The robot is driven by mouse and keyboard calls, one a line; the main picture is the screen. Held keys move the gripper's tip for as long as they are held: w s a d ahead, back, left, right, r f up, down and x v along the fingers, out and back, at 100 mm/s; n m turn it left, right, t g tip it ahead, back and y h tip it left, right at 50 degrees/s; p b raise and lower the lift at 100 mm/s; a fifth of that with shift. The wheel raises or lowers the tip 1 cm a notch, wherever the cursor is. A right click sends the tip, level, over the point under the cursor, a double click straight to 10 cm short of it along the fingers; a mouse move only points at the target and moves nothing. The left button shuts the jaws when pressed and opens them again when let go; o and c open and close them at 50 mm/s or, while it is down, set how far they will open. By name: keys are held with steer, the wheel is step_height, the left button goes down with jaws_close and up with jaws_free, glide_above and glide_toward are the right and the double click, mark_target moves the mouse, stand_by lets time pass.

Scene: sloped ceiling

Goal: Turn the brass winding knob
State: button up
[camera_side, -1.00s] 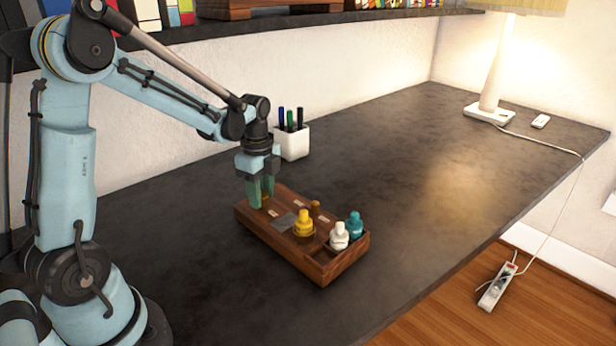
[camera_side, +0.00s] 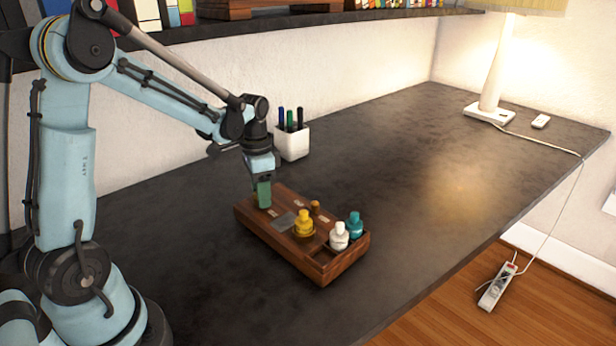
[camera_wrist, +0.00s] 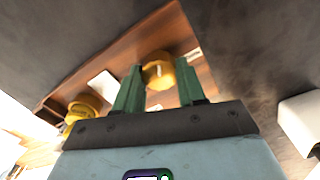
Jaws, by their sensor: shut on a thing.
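The brass winding knob (camera_wrist: 157,74) is round, with a pale line on its top, and sits on a wooden box (camera_side: 326,270). In the wrist view it lies between the two green fingers of my gripper (camera_wrist: 159,68), which is shut on it. In the side view my gripper (camera_side: 264,194) points down at the box's far left end. There one finger hides the other and most of the knob.
The box also carries a yellow bottle (camera_side: 304,226), a white bottle (camera_side: 339,237), a teal bottle (camera_side: 355,226), a small brass piece (camera_side: 315,207) and a grey plate (camera_side: 284,222). A white pen cup (camera_side: 292,143) stands just behind.

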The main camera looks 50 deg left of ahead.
steer(key=n, duration=0.5)
steer(key=shift+n, duration=0.3)
steer(key=n, duration=0.6)
steer(key=shift+a, duration=0.1)
steer(key=n, duration=0.6)
steer(key=shift+n, duration=0.3)
steer(key=n, duration=0.5)
steer(key=shift+s+n, duration=0.1)
steer(key=shift+n, duration=0.2)
steer(key=o, duration=1.1)
steer(key=shift+c, duration=0.2)
steer(key=shift+r, duration=0.1)
step_height(320, 180, up, 12)
